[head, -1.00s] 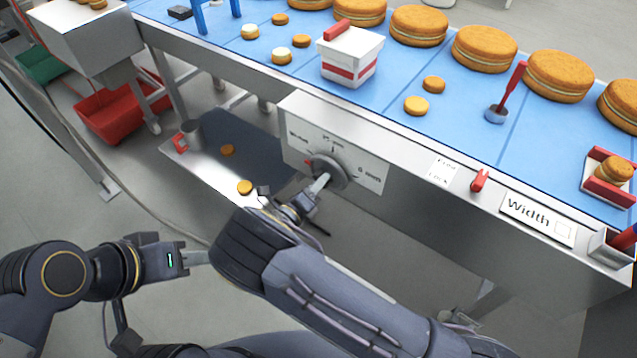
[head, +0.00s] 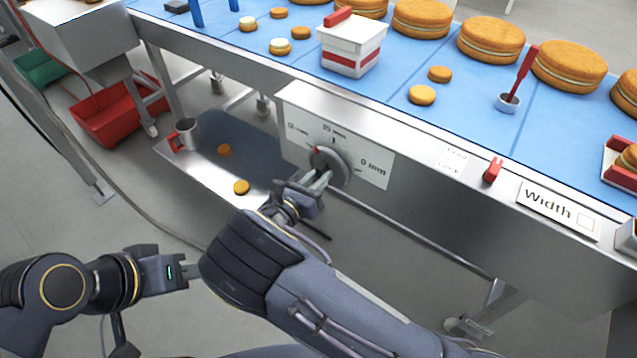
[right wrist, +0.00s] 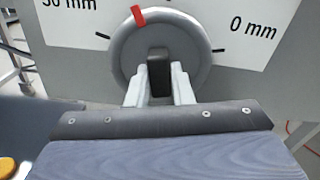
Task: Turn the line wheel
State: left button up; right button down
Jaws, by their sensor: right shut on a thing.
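The line wheel (head: 345,168) is a grey round dial on a white scale plate (head: 374,170) on the conveyor's side. In the right wrist view the wheel (right wrist: 196,42) has a red mark on its rim, left of the top, a dark grip bar (right wrist: 159,72) across its middle, and "0 mm" printed to its right. My right gripper (head: 322,180) is at the wheel, its two pale fingers (right wrist: 160,88) on either side of the bar, shut on it. My left gripper (head: 192,272) is low on the left, away from the wheel; its finger gap does not show clearly.
A red switch (head: 491,170) is right of the plate. A lower tray (head: 205,178) holds a mug and biscuits.

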jog(key=shift+m+b, duration=10.4)
jog(key=shift+b, duration=0.05)
jog(key=c, duration=1.3)
grip_release()
